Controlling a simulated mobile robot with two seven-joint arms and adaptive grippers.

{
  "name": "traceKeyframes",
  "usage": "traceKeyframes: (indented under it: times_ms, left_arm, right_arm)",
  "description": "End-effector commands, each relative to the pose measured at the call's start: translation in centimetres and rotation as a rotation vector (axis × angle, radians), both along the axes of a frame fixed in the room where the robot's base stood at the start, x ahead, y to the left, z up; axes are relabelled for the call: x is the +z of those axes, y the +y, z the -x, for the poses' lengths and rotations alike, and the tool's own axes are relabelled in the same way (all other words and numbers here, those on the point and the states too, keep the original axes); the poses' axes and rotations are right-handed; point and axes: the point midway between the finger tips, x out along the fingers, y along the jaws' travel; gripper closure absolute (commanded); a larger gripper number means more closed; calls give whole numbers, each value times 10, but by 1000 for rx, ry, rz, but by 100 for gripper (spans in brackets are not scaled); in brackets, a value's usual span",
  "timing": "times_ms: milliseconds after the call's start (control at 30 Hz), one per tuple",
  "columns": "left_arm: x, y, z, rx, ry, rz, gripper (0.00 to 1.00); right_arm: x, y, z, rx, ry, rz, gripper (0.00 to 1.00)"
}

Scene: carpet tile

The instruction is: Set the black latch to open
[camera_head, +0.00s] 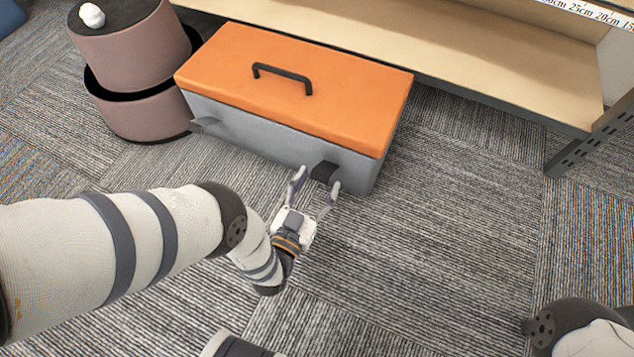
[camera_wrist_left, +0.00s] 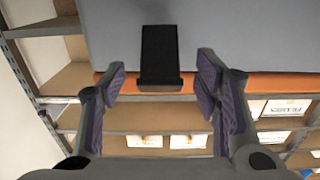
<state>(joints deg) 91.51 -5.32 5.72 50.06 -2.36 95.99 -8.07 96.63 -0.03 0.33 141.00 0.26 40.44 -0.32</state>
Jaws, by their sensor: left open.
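The toolbox has an orange lid (camera_head: 330,75) with a black handle (camera_head: 283,76) and a grey body (camera_head: 255,135). The black latch (camera_head: 325,172) is on the right part of its front face. It also shows in the left wrist view (camera_wrist_left: 159,55), its wide end at the orange lid edge. I cannot tell its exact angle. A grey latch (camera_head: 207,124) juts out at the front left. My left gripper (camera_head: 318,180) is open in front of the black latch, which appears between its fingers in the wrist view (camera_wrist_left: 161,72). Contact is not clear. My right gripper is out of view.
A wooden shelf unit (camera_head: 470,68) stands behind the toolbox, with a dark metal post (camera_head: 590,138) at right. Round brown stools or boxes (camera_head: 130,60) stand close at the left, a white object (camera_head: 91,15) on top. The carpet (camera_head: 450,230) in front is clear.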

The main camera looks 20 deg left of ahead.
Motion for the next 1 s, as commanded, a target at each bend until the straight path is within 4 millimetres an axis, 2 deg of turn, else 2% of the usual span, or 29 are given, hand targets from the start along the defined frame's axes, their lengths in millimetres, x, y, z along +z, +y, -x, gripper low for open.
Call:
traceKeyframes:
  times_ms: [67, 300, 400, 600, 1000]
  left_arm:
    - [-1, 0, 12, -1, 5, 0, 43]
    - [-2, 3, 82, -1, 8, 0, 43]
    - [-3, 5, 103, 3, 12, -1, 43]
    - [-1, 5, 117, 1, 6, 0, 43]
    - [0, 4, 118, 0, 3, -1, 43]
  right_arm:
    - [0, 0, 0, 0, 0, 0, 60]
    - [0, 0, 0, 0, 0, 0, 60]
    - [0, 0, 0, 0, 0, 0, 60]
    - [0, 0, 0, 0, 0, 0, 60]
    - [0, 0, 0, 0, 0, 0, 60]
